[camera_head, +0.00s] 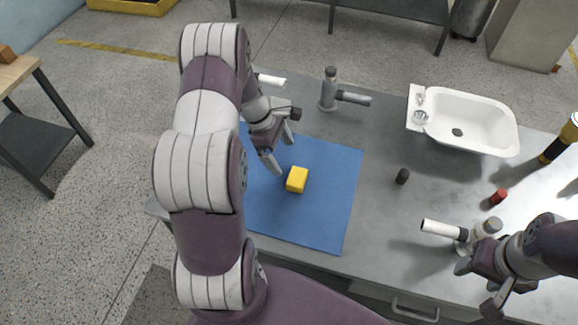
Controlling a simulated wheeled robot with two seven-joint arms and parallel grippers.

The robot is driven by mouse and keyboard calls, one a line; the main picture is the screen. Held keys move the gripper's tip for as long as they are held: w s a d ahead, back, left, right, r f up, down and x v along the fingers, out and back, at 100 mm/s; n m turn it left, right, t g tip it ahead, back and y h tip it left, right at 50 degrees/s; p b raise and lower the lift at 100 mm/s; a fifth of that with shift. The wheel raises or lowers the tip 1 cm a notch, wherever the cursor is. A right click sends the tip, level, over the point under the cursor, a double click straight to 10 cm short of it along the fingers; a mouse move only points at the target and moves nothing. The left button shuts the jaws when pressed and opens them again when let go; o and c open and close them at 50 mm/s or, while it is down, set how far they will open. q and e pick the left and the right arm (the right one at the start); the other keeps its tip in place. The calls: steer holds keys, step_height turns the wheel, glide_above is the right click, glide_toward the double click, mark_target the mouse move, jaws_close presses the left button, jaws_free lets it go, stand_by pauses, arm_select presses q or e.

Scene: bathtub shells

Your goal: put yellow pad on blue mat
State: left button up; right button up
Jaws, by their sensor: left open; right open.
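The yellow pad (297,180) is a small block lying on the blue mat (335,205), near the mat's middle. The mat lies flat on the grey table, its left part hidden behind my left arm. My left gripper (279,153) is open and empty, above the mat and just up and left of the pad, apart from it. My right gripper (490,295) is open and empty at the lower right, over the table's front edge, far from the pad.
A white bathtub shell (470,128) stands at the back right. A grey faucet-like part (330,92) stands behind the mat, and another grey and white part (455,231) is by my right gripper. A dark cap (402,176), a red cap (498,196) and a yellow-black bottle (557,143) stand on the table.

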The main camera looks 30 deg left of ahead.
arm_select(q)
steer(key=s+d+r+m+y, duration=0.4)
steer(key=s+d+r+m, duration=0.8)
steer(key=m, duration=0.9)
steer(key=shift+s+d, duration=0.4)
steer(key=shift+d, duration=0.25)
steer(key=shift+w, duration=0.1)
